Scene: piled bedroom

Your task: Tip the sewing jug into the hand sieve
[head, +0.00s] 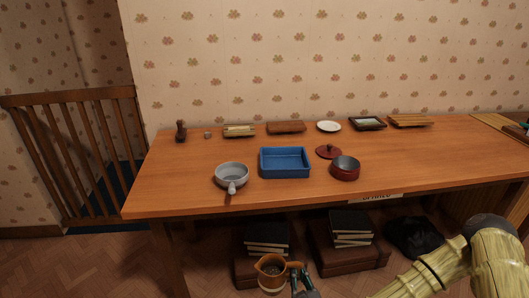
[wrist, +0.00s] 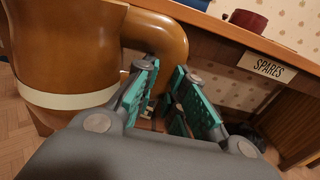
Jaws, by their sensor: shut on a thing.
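The brown jug (head: 270,280) with a pale band is at the bottom of the head view, in front of the table and apart from it. My gripper (head: 297,271) is shut on its handle. The jug looks about upright; what is inside cannot be made out. In the wrist view the jug (wrist: 75,50) fills the left, and the teal fingers of my gripper (wrist: 165,85) are at its curved handle. The hand sieve (head: 232,170), a grey-white round bowl with a short handle toward me, sits on the table left of the blue tray.
A blue tray (head: 285,173) and a dark red pot (head: 344,173) stand right of the sieve on the wooden table (head: 190,190). A red lid (head: 328,152) lies behind the pot. Small items line the back. Books (head: 268,235) on boxes and a black bag (head: 413,238) are underneath.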

